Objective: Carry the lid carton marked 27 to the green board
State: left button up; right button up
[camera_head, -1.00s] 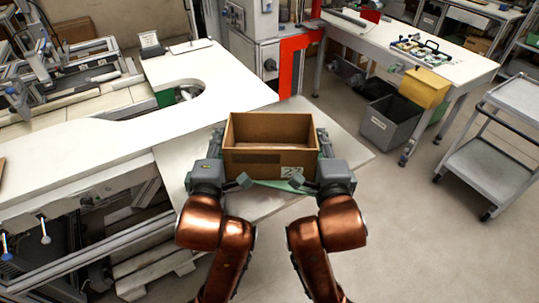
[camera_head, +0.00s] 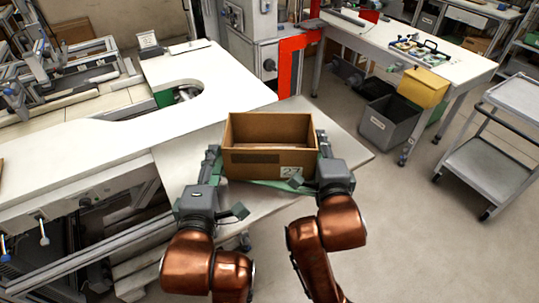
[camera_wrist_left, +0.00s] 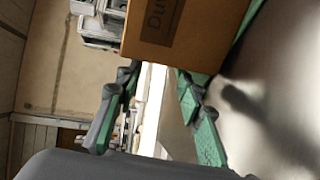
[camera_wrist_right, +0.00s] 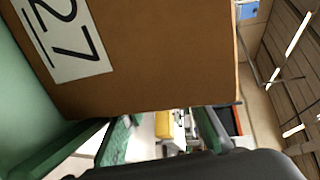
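The open-topped brown carton (camera_head: 250,170), with a white label reading 27, sits upright on the green board (camera_head: 262,184), which shows as a strip along its near side. The label also shows large in the right wrist view (camera_wrist_right: 68,40). My left gripper (camera_head: 211,162) is open and empty, left of the carton and apart from it. Its spread fingers show in the left wrist view (camera_wrist_left: 152,110). My right gripper (camera_head: 324,150) is at the carton's right side. Its fingers are spread in the right wrist view (camera_wrist_right: 165,130), close to the carton; contact is unclear.
The carton and board are on a pale table (camera_head: 345,140) with bare room at right. A white bench with a cutout (camera_head: 215,75) adjoins at left. A grey bin (camera_head: 385,125), a yellow bin (camera_head: 424,87) and a grey cart (camera_head: 490,165) stand further right.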

pick_arm(q)
jog(key=shift+s+f, duration=0.15)
pick_arm(e)
jog(key=shift+s+f, duration=0.2)
jog(key=shift+f, duration=0.2)
jog(key=shift+s+r, duration=0.3)
jog(key=shift+s, duration=0.95)
jog(key=shift+s+r, duration=0.35)
jog(key=shift+s, duration=0.9)
jog(key=shift+s+r, duration=0.3)
jog(key=shift+s, duration=0.95)
pick_arm(q)
jog(key=shift+a, duration=0.1)
